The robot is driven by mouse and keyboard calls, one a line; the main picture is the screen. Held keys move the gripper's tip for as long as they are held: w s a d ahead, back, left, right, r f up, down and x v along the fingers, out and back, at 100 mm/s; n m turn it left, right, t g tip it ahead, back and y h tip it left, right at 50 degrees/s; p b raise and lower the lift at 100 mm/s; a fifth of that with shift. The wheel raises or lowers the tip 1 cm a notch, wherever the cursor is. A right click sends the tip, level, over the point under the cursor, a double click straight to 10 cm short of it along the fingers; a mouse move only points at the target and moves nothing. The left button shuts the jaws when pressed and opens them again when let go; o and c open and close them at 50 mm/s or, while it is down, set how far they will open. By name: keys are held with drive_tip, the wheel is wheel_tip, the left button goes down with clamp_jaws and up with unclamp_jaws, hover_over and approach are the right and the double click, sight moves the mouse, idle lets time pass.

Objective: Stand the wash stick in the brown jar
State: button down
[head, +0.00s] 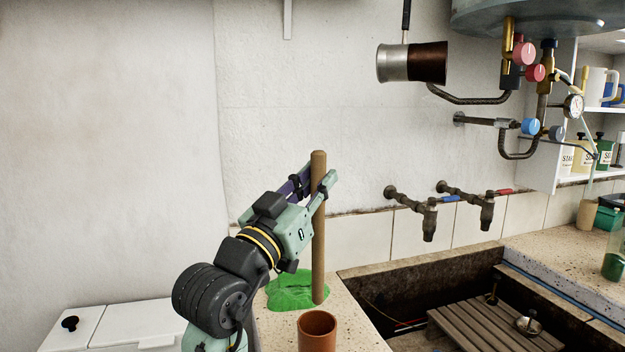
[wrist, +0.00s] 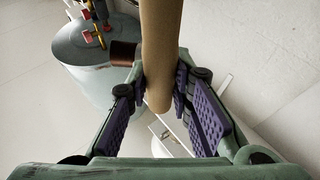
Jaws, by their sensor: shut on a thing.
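The wash stick (head: 319,240) is a long brown wooden rod, held upright in the head view. My gripper (head: 318,183) is shut on its upper part. In the wrist view the stick (wrist: 161,50) runs between the purple finger pads of my gripper (wrist: 162,88). The brown jar (head: 317,334) stands on the speckled counter, open at the top, its lower part cut off by the picture edge. The stick's lower end shows just above the jar's rim in the picture, seemingly behind it; I cannot tell the exact gap. The jar's inside is mostly hidden.
A green cloth or puddle (head: 296,290) lies on the counter behind the jar. The sunken trough with a wooden slatted rack (head: 480,318) is at the right. Wall taps (head: 428,220) stick out above it. A white cabinet (head: 130,325) is at lower left.

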drive_tip(key=shift+f+b, duration=4.05)
drive_tip(key=shift+f, duration=1.25)
drive_tip(key=c, duration=1.4)
unclamp_jaws()
drive_tip(key=shift+o, duration=0.2)
approach(314, 245)
drive_tip(key=shift+s+a+f, duration=0.2)
drive_tip(key=shift+s+a, duration=0.1)
drive_tip(key=shift+s, duration=0.15)
